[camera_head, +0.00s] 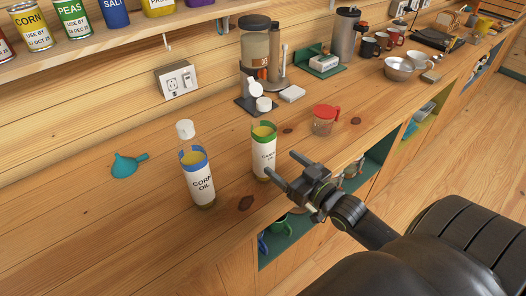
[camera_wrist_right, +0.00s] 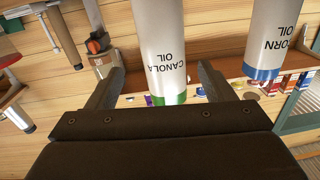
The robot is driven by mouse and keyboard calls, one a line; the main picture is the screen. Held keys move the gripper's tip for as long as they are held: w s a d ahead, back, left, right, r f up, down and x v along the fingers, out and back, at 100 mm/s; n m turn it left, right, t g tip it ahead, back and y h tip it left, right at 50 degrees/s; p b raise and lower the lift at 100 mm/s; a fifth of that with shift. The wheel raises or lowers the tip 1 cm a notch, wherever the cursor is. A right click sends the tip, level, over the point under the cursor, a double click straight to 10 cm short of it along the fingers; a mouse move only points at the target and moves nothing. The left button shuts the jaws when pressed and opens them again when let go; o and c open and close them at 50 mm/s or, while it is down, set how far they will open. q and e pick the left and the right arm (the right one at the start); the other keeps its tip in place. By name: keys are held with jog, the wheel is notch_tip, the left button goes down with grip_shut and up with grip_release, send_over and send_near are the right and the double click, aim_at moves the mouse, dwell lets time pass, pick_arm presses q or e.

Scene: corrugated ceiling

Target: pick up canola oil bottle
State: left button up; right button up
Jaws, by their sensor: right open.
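The canola oil bottle (camera_head: 264,155) stands upright on the wooden counter, with a white label, a green band and a white cap. My right gripper (camera_head: 280,163) is open, its fingers pointing at the bottle's lower part from the front right. In the right wrist view, which is upside down, the canola oil bottle (camera_wrist_right: 166,45) shows between the two spread fingers of the gripper (camera_wrist_right: 160,72). I cannot tell whether either finger touches it. The corn oil bottle (camera_head: 201,181), with a blue band, stands to its left; it also shows in the right wrist view (camera_wrist_right: 270,42). My left gripper is not in view.
A red-lidded measuring cup (camera_head: 325,121) stands right of the canola bottle. A teal funnel (camera_head: 125,166) lies at the left. A coffee maker (camera_head: 260,65) stands behind. Open shelves (camera_head: 290,233) lie below the counter's front edge. The counter's left front is clear.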

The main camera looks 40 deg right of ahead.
aim_at(272, 155)
jog(key=w, duration=0.3)
jog(key=shift+a, duration=0.15)
jog(key=shift+w+a+b, duration=0.15)
jog(key=shift+w+a, duration=0.05)
jog(key=shift+w, duration=0.7)
jog(key=shift+w+a+b, duration=0.15)
jog(key=shift+w, duration=0.75)
jog(key=shift+w+a+b, duration=0.15)
jog(key=shift+w+a, duration=0.05)
jog(key=shift+w, duration=0.7)
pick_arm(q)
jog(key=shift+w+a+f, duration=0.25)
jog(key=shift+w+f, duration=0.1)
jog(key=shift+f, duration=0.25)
pick_arm(e)
jog(key=shift+s, duration=0.1)
jog(key=shift+c, duration=0.4)
